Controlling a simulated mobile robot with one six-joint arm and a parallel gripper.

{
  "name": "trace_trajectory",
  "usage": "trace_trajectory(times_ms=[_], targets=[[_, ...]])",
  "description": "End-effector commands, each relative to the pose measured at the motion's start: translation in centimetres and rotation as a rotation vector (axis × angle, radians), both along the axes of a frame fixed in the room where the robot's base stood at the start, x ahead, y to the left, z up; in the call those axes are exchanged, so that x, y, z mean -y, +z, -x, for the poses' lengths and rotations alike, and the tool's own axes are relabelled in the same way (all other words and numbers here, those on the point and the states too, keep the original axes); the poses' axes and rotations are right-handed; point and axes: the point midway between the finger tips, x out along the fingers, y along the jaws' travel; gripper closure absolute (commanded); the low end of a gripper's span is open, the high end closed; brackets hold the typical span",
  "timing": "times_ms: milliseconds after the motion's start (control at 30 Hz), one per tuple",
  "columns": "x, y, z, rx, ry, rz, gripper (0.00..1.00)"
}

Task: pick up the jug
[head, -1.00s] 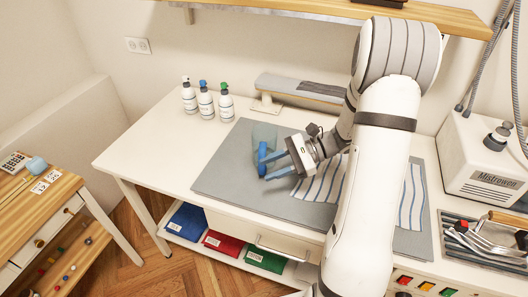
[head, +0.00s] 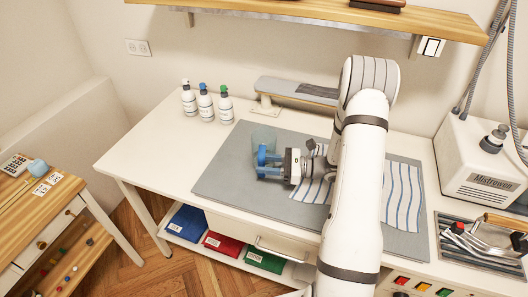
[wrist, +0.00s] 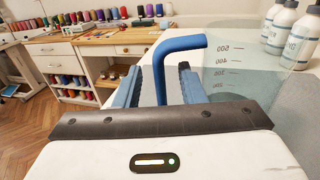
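The jug (head: 265,133) is clear with a blue handle and stands on the grey mat (head: 230,170). In the wrist view its clear wall (wrist: 262,65) carries printed volume marks. Its blue handle (wrist: 178,45) rises between my gripper's two blue fingers. My gripper (head: 267,164) reaches in from the right in the head view, level with the handle. In the wrist view my gripper (wrist: 162,88) is open, with a gap between each finger and the handle. The lower part of the handle is hidden behind the gripper body.
Three white pump bottles (head: 206,103) stand behind and left of the mat. Striped cloth (head: 403,190) covers the mat's right side. A steam unit (head: 485,160) stands far right. The table's left end is clear.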

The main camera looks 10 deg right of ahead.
Motion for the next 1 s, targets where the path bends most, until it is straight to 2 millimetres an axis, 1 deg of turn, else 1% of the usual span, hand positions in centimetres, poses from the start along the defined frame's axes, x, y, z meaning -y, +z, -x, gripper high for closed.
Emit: trace_trajectory(times_ms=[33,133,367,467,833,1000], targets=[[-0.74,0.17,-0.17,-0.001,0.004,0.000,0.64],[-1.42,0.06,-0.43,0.000,0.001,0.000,0.64],[-1.52,-0.07,-0.50,0.001,0.000,0.001,0.64],[-1.50,-0.06,-0.49,0.001,0.000,0.001,0.70],[-1.45,-0.04,-0.50,0.001,-0.001,0.001,1.00],[-1.42,-0.04,-0.50,0.001,-0.001,0.000,1.00]])
